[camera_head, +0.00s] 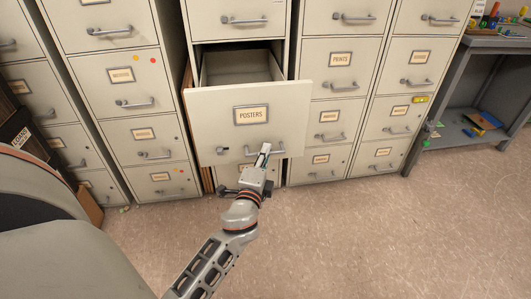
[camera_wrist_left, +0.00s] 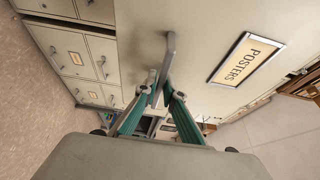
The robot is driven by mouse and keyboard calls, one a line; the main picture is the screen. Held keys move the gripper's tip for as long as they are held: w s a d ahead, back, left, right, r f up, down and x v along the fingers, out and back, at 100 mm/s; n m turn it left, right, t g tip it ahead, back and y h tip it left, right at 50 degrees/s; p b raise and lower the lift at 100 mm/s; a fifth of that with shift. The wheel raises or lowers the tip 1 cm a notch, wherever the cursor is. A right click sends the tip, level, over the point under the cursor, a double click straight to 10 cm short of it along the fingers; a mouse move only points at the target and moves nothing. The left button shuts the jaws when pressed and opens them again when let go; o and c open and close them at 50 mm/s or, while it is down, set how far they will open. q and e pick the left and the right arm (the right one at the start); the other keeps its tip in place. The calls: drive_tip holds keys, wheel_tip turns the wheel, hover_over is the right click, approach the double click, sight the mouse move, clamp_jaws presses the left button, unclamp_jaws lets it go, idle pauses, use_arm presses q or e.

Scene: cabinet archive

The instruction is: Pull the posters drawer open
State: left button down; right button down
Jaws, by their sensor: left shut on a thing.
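The posters drawer (camera_head: 215,108) is cream-coloured with a framed POSTERS label (camera_head: 252,115) on its front. It stands well out from its cabinet, and its inside shows behind the front; the part I see looks empty. My left gripper (camera_head: 264,152) is at the lower right of the drawer front, shut on the drawer's metal bar handle (camera_wrist_left: 168,58). In the left wrist view the gripper's green-sided fingers (camera_wrist_left: 154,92) close around the handle, and the label (camera_wrist_left: 244,60) is to the right. My right gripper is not in view.
Closed filing cabinets stand on both sides, including one with a PRINTS drawer (camera_head: 341,59). A grey workbench (camera_head: 497,42) with small coloured objects is at the far right. The speckled floor (camera_head: 370,235) in front is clear.

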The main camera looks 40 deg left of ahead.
use_arm(q)
drive_tip(key=c, duration=2.1)
unclamp_jaws()
drive_tip(key=shift+c, duration=0.2)
drive_tip(key=v, duration=0.7)
drive_tip(key=shift+s, duration=0.25)
drive_tip(key=shift+d, duration=0.1)
